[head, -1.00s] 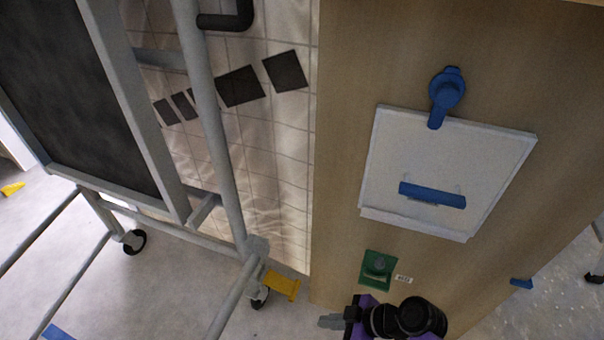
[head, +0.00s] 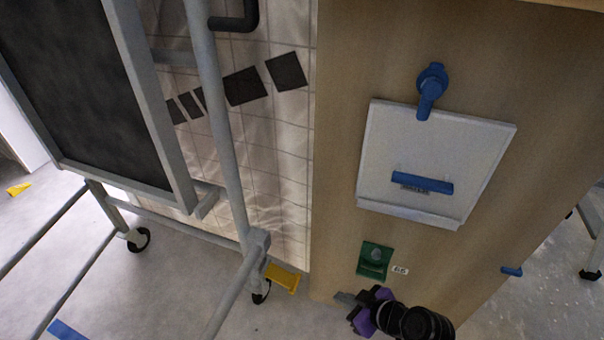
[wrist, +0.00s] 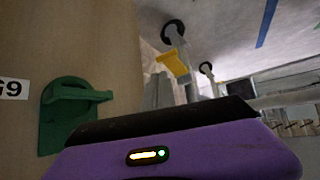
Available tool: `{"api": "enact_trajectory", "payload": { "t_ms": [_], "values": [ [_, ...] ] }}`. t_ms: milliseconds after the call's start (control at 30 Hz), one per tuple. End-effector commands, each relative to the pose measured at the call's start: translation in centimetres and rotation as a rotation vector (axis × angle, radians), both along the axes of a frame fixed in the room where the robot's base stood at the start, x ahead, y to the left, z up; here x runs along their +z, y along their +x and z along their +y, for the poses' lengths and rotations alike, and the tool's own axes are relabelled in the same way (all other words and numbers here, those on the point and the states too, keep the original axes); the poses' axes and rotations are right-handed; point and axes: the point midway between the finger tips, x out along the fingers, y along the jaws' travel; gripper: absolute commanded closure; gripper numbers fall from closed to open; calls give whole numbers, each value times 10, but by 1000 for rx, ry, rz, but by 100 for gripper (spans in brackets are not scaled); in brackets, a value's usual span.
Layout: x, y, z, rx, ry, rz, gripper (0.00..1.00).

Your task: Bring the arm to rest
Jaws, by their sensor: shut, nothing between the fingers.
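My gripper (head: 343,298) is at the bottom of the head view, in front of the lower part of the wooden cabinet face. Its grey fingers are together with nothing between them, and they point left. Its purple and black body (wrist: 190,150) fills the bottom of the wrist view. It is apart from the white panel (head: 430,155) with its blue handle (head: 422,183). A blue latch (head: 430,92) lies over the panel's top edge. A green bracket (head: 375,261) is just above the gripper and also shows at left in the wrist view (wrist: 60,125).
A grey wheeled frame with a dark board (head: 85,95) stands on the left. A small blue peg (head: 511,271) sticks out low on the cabinet's right.

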Motion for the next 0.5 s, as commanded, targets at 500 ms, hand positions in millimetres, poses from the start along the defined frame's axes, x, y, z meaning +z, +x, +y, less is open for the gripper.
{"api": "enact_trajectory", "payload": {
  "t_ms": [500],
  "values": [
    [66,-81,-87,-613,118,-297,100]
  ]
}}
